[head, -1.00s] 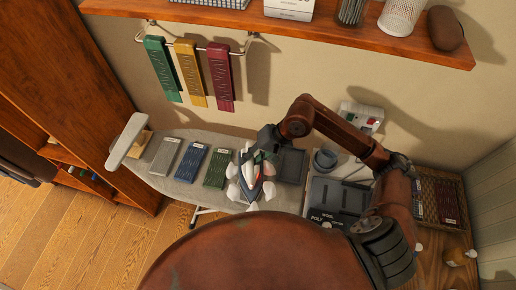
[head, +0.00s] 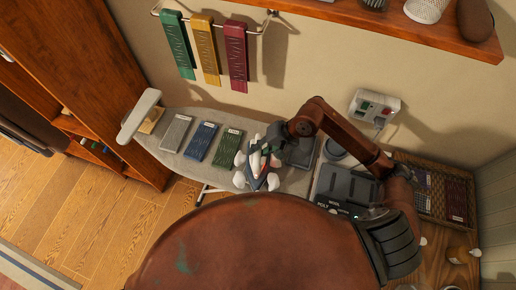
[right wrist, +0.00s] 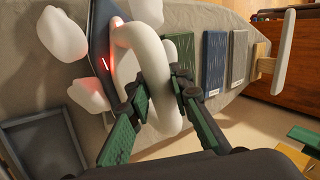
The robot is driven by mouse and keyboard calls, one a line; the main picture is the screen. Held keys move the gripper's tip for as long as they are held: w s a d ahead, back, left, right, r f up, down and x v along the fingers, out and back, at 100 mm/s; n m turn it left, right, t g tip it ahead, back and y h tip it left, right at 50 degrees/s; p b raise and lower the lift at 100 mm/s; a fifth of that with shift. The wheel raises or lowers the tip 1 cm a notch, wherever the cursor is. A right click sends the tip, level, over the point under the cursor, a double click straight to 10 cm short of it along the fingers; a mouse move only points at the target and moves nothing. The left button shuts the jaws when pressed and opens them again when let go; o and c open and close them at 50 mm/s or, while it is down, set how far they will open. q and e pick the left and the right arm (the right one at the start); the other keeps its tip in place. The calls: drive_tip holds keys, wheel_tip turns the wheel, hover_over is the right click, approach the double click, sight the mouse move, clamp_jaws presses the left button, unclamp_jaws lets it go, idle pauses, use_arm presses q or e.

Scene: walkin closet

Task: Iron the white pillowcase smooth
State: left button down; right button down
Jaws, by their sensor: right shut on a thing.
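A pale grey-white ribbed cloth (head: 175,132), which looks like the white pillowcase, lies flat on the ironing board (head: 170,162). It also shows in the right wrist view (right wrist: 238,57). The iron (head: 258,182), dark with a white loop handle (right wrist: 138,35), is to the right of the cloths, with a red glow and white steam-like puffs around it. My right gripper (right wrist: 168,85) is shut on the iron's handle. Whether the soleplate touches the board is hidden. My left gripper is out of view.
Blue (head: 201,141) and green (head: 227,147) cloths lie between the pale cloth and the iron. A small sleeve board (head: 139,115) stands at the left end. A dark tray (right wrist: 42,148) is beside the iron. A wicker basket (head: 430,213) is at right; a shelf (head: 345,20) hangs above.

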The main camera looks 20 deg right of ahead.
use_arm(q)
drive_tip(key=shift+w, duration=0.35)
use_arm(e)
drive_tip(key=shift+r, duration=0.1)
use_arm(q)
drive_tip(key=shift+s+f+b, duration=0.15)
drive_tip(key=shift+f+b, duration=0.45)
drive_tip(key=shift+b, duration=0.05)
use_arm(e)
drive_tip(key=shift+f, duration=0.5)
drive_tip(key=shift+f, duration=0.2)
idle(1.6)
drive_tip(key=shift+s, duration=0.1)
use_arm(q)
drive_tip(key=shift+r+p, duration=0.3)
drive_tip(key=shift+p, duration=0.05)
use_arm(e)
drive_tip(key=shift+r, duration=3.15)
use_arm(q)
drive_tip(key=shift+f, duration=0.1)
